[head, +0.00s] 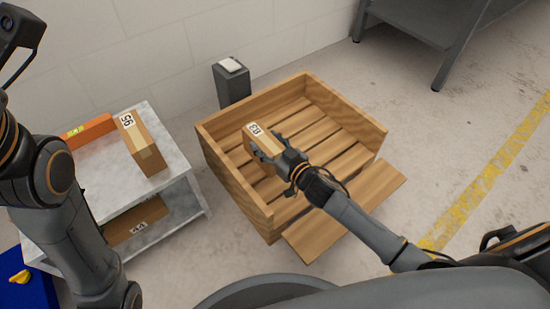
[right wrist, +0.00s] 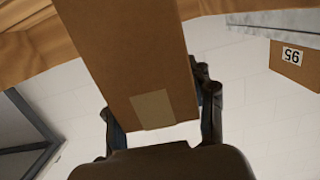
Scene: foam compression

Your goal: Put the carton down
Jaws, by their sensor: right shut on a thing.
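A small brown carton (head: 262,140) with a white number label is held by my right gripper (head: 280,160) over the left part of the wooden crate (head: 235,182). In the right wrist view the carton (right wrist: 125,60) fills the space between the two fingers, which are shut on its sides. A strip of tape shows on its near face. I cannot tell whether its underside touches the crate's slats. The crate's front panel is folded down. My left arm is at the left edge, and its gripper is not in view.
A grey shelf stand (head: 100,185) at the left bears a carton labelled 95 (head: 140,140) and an orange level (head: 90,131). Another carton (head: 140,222) lies on its lower shelf. A dark post (head: 233,86) stands behind the crate. The crate's right side is empty.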

